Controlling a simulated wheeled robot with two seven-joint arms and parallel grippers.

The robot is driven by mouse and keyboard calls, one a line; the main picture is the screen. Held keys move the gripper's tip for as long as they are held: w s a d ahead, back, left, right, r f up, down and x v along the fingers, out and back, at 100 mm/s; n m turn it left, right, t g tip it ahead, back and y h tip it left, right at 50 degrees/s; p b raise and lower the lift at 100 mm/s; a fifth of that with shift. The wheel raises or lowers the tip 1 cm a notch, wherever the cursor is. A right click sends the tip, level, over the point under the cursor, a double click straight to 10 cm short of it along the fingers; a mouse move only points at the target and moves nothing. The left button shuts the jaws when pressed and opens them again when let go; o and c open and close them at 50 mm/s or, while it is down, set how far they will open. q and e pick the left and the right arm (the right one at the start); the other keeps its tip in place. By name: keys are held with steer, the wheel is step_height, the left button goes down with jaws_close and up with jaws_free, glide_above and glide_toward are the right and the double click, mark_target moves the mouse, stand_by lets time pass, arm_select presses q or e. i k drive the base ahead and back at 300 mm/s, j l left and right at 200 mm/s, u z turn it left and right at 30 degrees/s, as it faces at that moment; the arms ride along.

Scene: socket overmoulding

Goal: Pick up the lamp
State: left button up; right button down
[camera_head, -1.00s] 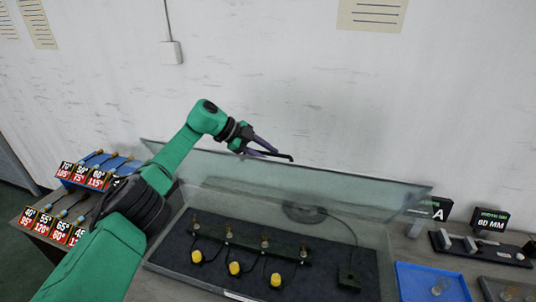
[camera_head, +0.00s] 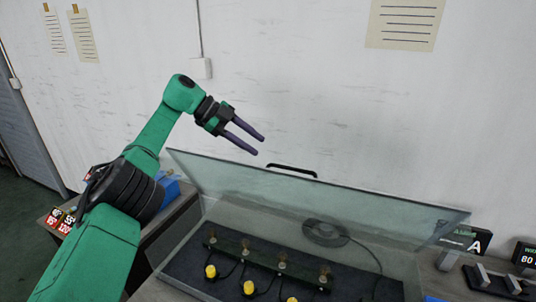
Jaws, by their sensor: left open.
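Small bulb-like lamps, one of them this lamp (camera_head: 282,262), stand in a row on a dark strip (camera_head: 250,256) inside a glass-walled case. Which lamp is meant I cannot tell. Wires run from the strip to yellow round pieces (camera_head: 249,287) in front of it. My left gripper (camera_head: 259,146) is open and empty. In the picture it is above the case, up and left of the black handle on the lid and apart from it. My right gripper is not in view.
The case's glass lid (camera_head: 350,198) is raised and slanted, with a black handle (camera_head: 292,170) on its top edge. A dark coil (camera_head: 326,232) lies in the case. Black signs (camera_head: 466,239) and metal blocks (camera_head: 490,276) stand at right; red and white labels (camera_head: 60,221) are at left.

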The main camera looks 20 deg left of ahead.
mark_target(283, 256)
steer(key=k+j, duration=0.1)
steer(key=j, duration=0.3)
steer(key=k+j, duration=0.15)
steer(key=j, duration=0.25)
steer(key=k+j, duration=0.1)
steer(key=j, duration=0.35)
steer(key=k+j, duration=0.15)
steer(key=j, duration=0.25)
steer(key=k+j, duration=0.1)
steer(key=j, duration=0.3)
